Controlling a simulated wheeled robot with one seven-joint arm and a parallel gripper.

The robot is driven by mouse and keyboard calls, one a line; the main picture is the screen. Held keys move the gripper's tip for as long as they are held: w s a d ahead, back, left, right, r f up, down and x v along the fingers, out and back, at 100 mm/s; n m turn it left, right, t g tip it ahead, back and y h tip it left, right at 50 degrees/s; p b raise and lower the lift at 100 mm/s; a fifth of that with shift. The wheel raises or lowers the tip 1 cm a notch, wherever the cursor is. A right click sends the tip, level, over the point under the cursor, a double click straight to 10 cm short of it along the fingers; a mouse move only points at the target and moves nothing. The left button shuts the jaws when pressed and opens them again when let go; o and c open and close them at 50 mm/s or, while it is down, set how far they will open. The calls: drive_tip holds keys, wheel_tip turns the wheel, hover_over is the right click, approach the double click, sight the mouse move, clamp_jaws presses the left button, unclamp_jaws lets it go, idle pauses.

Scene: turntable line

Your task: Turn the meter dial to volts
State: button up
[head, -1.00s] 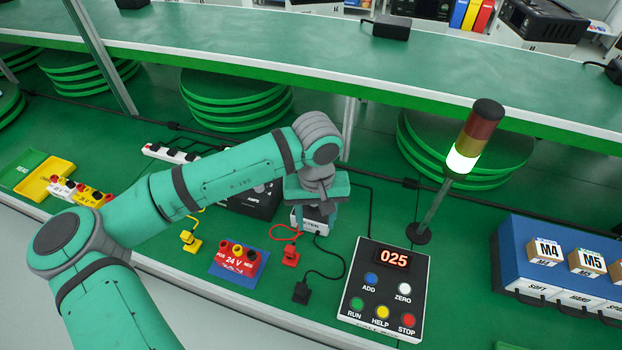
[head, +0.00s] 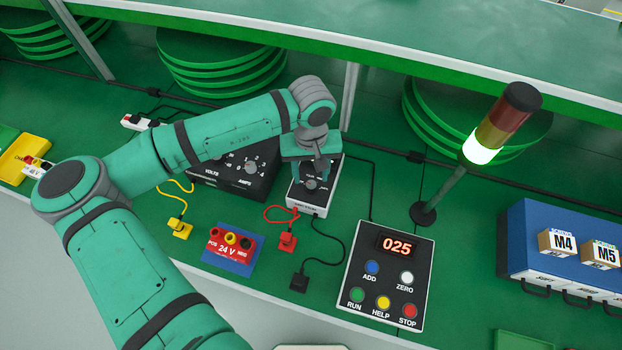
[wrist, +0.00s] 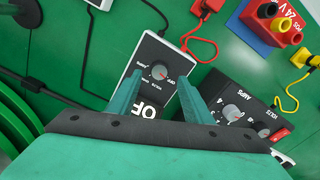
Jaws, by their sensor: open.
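The meter (head: 304,204) is a small white-edged box with a black face, standing on the green bench. Its dial (wrist: 159,72) is a round grey knob with a red mark, among small printed labels; the wrist view is too small to tell which label the mark points to. A display with large letters, of which "OF" shows, is partly hidden by my gripper. My gripper (wrist: 158,100) is open above the meter, its two fingers on either side of the box in the wrist view. The dial lies a little beyond the fingertips there, and no contact with it shows.
A larger black box (head: 235,178) with knobs, marked VOLTS and AMPS, stands left of the meter. A red-and-blue 24 V block (head: 232,250), yellow and red plugs with cables, and a button panel (head: 388,275) reading 025 lie nearby. A lit signal tower (head: 450,180) stands right.

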sight(311, 185)
wheel_tip(311, 185, down, 4)
drive_tip(key=shift+w+f, duration=0.15)
drive_tip(key=shift+f, duration=0.05)
drive_tip(key=shift+a, duration=0.1)
drive_tip(key=shift+s, duration=0.2)
drive_tip(key=c, duration=1.1)
